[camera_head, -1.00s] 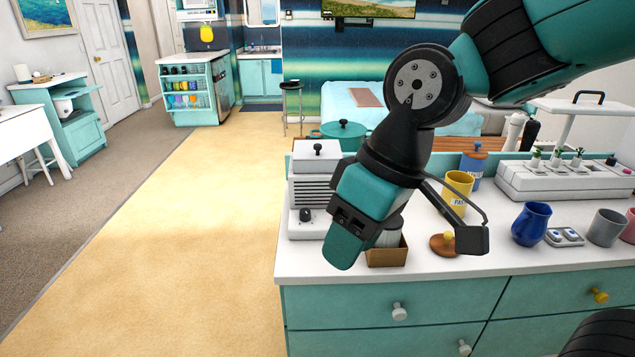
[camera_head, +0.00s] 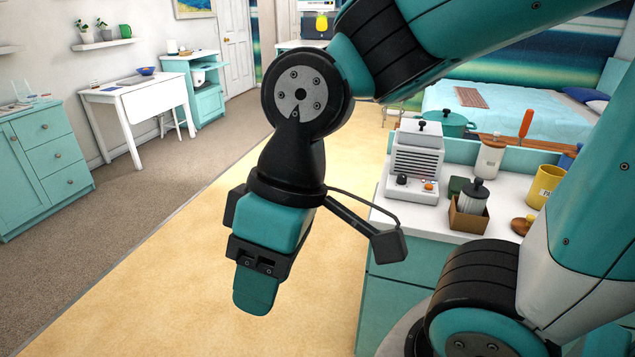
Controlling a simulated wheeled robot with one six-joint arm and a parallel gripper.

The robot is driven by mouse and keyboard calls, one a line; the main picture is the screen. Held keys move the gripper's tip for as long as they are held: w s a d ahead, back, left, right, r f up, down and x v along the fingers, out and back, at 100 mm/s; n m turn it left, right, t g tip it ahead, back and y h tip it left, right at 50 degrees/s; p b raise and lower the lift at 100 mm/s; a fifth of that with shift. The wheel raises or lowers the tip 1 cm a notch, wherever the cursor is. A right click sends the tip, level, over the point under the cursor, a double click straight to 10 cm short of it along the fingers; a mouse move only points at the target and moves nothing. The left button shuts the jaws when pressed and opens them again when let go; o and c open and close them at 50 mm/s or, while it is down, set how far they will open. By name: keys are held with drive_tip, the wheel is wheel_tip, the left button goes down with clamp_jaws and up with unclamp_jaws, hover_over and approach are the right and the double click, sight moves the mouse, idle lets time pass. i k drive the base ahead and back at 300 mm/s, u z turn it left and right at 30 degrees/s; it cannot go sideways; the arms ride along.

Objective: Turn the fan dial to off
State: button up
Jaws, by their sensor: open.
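A white louvred box that looks like the fan (camera_head: 416,160) stands at the left end of the counter, with a black knob on top. A black dial (camera_head: 403,180) sits low on its front, beside a small orange button (camera_head: 428,186). The dial's setting is too small to read. My gripper (camera_head: 256,288) hangs pointing down over the yellow floor, left of the counter and apart from the fan. Its jaws are open and hold nothing visible; one finger mostly hides the other.
A brown box with a dark-lidded jar (camera_head: 472,205) stands right of the fan. A yellow mug (camera_head: 542,186) and a pale bottle (camera_head: 490,158) are further right. A teal pot (camera_head: 445,123) is behind the fan. The floor (camera_head: 180,270) left of the counter is clear.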

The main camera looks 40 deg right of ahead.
sight(402, 179)
drive_tip(key=u, duration=0.7)
drive_tip(key=i, duration=0.8)
drive_tip(key=z, duration=1.65)
